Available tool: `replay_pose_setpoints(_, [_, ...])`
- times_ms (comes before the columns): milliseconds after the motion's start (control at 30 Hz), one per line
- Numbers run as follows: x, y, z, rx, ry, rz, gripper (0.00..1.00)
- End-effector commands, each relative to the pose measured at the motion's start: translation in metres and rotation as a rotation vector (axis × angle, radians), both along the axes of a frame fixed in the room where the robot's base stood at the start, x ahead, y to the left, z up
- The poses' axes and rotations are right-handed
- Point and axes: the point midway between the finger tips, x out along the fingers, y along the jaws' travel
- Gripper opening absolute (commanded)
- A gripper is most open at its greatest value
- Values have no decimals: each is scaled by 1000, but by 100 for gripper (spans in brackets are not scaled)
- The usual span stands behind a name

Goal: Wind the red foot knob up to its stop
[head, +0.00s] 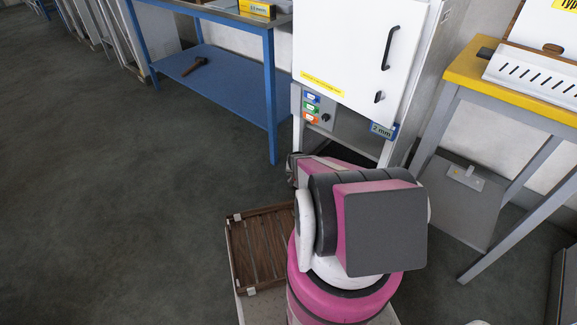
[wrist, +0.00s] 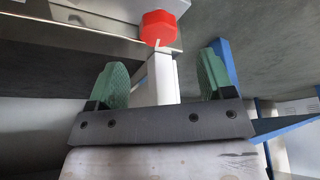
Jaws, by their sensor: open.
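The red foot knob (wrist: 158,27) shows in the wrist view as a faceted red piece at the top, at the end of a pale leg (wrist: 164,78). My gripper (wrist: 163,59) has two green fingers spread wide apart. The knob lies beyond the fingertips, roughly centred between them and not touched. The leg shows in the gap between the fingers. In the head view the knob is not visible, and my pink and grey arm covers the area in front of the white cabinet (head: 345,50). The fingertips are hidden there too.
A blue table (head: 225,85) with a hammer (head: 195,66) on its shelf stands left of the cabinet. A yellow-topped bench (head: 490,75) and a grey panel (head: 463,200) are at the right. A brown slatted crate (head: 237,255) sits beside my arm. Floor at left is clear.

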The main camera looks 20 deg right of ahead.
Motion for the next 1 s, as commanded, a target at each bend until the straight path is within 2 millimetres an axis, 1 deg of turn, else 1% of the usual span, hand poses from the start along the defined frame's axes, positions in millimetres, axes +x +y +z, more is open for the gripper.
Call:
replay_pose_setpoints(33, [5,-1,-9,0,0,0,75])
replay_pose_setpoints(100, [10,-3,-20,0,1,0,75])
replay_pose_setpoints(400, [25,-8,-61,1,1,-1,75])
replay_pose_setpoints(667, [23,-7,-60,0,2,-117,75])
replay_pose_setpoints(1000, [24,-7,-59,-1,1,-318,75])
